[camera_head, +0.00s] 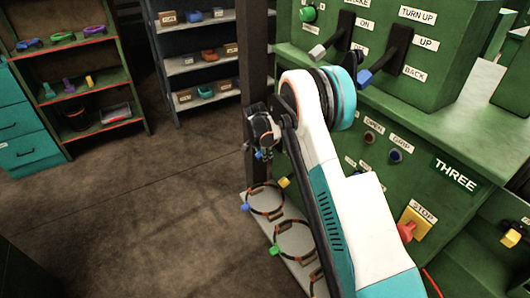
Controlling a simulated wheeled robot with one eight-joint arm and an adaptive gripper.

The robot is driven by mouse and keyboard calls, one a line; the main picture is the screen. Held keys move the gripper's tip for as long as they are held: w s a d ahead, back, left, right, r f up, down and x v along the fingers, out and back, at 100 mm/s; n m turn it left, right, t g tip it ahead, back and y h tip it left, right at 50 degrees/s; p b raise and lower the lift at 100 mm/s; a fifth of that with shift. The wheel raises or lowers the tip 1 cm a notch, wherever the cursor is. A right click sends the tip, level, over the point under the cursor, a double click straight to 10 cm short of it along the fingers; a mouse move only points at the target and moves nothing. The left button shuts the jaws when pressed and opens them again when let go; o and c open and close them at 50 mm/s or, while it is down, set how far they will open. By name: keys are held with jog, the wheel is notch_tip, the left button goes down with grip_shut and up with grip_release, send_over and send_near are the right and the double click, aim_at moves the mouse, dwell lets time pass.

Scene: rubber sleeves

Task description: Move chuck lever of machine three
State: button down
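Machine three (455,150) is the green machine on the right, with a THREE sign (455,174) on its front. Labels reading OPEN and GRIP (400,142) sit on its front, beside a red round part (369,137) and a blue one (395,156). I cannot make out which part is the chuck lever; my arm covers some of the front. A lever with a grey end (318,52) and one with a blue end (365,77) stick out above. My gripper (264,154) is small and dark, left of the machine, apart from these levers. Its finger opening is unclear.
A red button on a yellow STOP plate (414,229) is low on the front. A pale ledge with rings (266,201) lies below my gripper. Shelves (90,85) and a grey rack (200,70) stand at the back left. The brown floor (130,210) is clear.

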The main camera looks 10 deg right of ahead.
jog(key=c, duration=1.2)
grip_release()
jog(key=shift+c, duration=0.2)
jog(key=shift+d+f+h+b, duration=0.1)
jog(key=shift+f+h+b, duration=0.4)
jog(key=shift+h+b, duration=0.15)
jog(key=s+r+n+p, duration=0.1)
jog(key=s+r, duration=0.4)
jog(key=r, duration=0.5)
jog(key=s+a+r+n+t+p, duration=0.1)
jog(key=s+r+p, duration=0.3)
jog(key=r, duration=0.6)
jog(key=s+r+n+y+p, duration=0.1)
jog(key=s+r, duration=0.4)
jog(key=r, duration=0.5)
jog(key=shift+s+a+r+n+p, duration=0.3)
jog(key=shift+r+n+p, duration=0.1)
jog(key=shift+n+p, duration=0.35)
